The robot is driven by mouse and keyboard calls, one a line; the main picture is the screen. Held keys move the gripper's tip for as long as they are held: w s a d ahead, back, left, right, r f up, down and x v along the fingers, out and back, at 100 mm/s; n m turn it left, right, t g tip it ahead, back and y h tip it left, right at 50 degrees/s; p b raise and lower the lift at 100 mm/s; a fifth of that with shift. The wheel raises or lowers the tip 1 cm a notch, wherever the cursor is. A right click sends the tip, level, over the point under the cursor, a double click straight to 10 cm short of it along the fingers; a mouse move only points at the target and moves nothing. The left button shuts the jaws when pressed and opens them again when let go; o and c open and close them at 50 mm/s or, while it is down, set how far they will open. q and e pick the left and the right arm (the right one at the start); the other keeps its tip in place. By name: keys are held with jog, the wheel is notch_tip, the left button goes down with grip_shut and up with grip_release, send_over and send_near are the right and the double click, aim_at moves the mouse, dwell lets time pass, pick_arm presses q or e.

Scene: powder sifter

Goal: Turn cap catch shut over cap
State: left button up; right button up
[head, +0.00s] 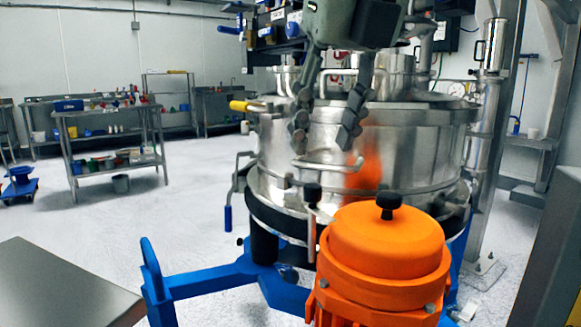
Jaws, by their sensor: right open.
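My right gripper (326,132) comes down from the top centre, its two dark grey fingers spread apart and nothing seen between them. It hangs in front of the steel sifter drum (420,145). Below it and to the right is an orange housing with a domed orange cap (385,245), which has a black knob (389,204) on top. A thin upright rod with a black knob (312,191) stands just left of the cap; I cannot tell if it is the catch. The gripper appears apart from cap and rod. My left gripper is not in view.
A blurred orange patch (362,172) shows before the drum, near a steel handle (330,165). Blue legs (210,281) carry the machine. A grey tabletop (60,290) is at lower left. A steel column (492,130) stands right. Open floor lies left.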

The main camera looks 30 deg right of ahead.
aim_at(313, 185)
jog(key=x, duration=0.7)
jog(key=shift+f+b, duration=0.3)
jog(key=shift+b, duration=0.05)
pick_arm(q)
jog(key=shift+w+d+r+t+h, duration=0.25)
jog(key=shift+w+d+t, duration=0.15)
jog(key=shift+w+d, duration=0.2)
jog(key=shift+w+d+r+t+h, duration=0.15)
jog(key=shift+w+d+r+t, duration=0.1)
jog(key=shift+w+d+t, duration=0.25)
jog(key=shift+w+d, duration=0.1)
pick_arm(e)
jog(key=shift+c, duration=0.3)
